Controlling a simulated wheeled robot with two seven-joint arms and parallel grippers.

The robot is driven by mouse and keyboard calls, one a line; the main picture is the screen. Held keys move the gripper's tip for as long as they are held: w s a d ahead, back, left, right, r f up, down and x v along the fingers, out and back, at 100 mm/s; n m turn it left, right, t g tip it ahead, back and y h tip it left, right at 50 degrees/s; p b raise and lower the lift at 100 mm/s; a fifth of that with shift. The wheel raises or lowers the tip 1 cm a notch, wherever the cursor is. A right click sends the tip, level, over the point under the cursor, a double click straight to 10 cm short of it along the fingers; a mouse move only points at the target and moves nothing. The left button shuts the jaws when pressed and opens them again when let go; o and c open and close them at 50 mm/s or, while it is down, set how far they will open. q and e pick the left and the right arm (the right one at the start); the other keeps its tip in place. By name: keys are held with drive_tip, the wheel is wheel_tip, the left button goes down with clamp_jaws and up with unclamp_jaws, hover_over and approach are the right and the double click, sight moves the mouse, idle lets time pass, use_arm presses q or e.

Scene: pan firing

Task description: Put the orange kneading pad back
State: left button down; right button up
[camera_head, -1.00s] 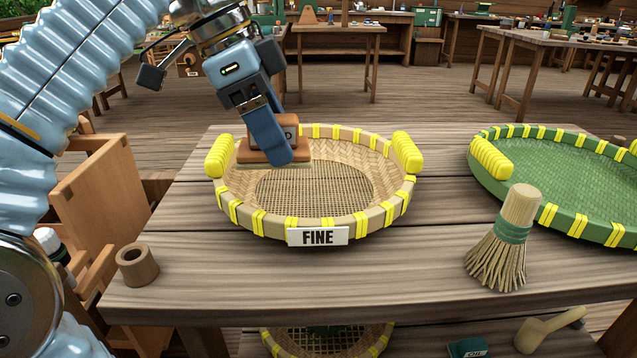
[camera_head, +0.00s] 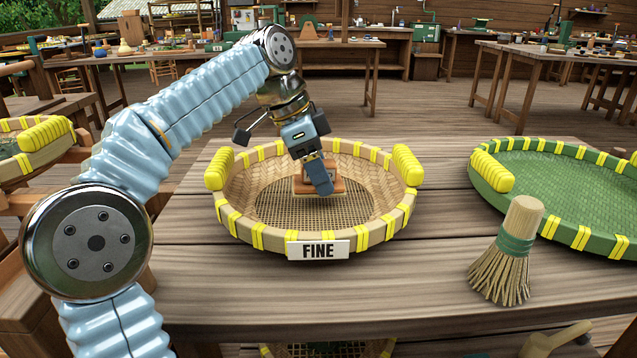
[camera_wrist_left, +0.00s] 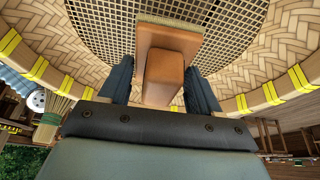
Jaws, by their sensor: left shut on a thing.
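The orange kneading pad (camera_head: 304,186) is a small orange-brown block on a flat plate. My left gripper (camera_head: 319,183) is shut on it, and it is down inside the woven basket sieve labelled FINE (camera_head: 233,225), over the mesh. In the left wrist view the pad (camera_wrist_left: 166,75) sits between the two dark fingers (camera_wrist_left: 160,88), with the mesh (camera_wrist_left: 95,28) behind it. I cannot tell whether its plate touches the mesh. The gripper hides part of the pad in the head view. My right gripper is not in view.
A green sieve (camera_head: 575,180) lies at the right of the wooden table (camera_head: 400,290). A straw brush (camera_head: 508,250) stands upright in front of it. Another sieve (camera_head: 30,145) is at the far left. The table's front strip is clear between the FINE sieve and the brush.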

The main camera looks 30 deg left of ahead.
use_arm(q)
drive_tip(key=shift+s+f, duration=0.1)
drive_tip(key=shift+f, duration=0.85)
drive_tip(key=shift+c, duration=1.1)
unclamp_jaws()
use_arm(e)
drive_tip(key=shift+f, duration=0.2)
use_arm(q)
drive_tip(key=shift+f, duration=0.15)
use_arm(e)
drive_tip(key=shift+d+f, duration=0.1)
use_arm(q)
drive_tip(key=shift+f+b, duration=0.25)
drive_tip(key=shift+b, duration=0.1)
drive_tip(key=p+v, duration=0.5)
drive_tip(key=v, duration=0.9)
drive_tip(key=shift+r, duration=0.15)
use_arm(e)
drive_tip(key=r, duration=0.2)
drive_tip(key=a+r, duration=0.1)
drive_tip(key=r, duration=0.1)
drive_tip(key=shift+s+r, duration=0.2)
use_arm(q)
drive_tip(key=shift+d, duration=0.2)
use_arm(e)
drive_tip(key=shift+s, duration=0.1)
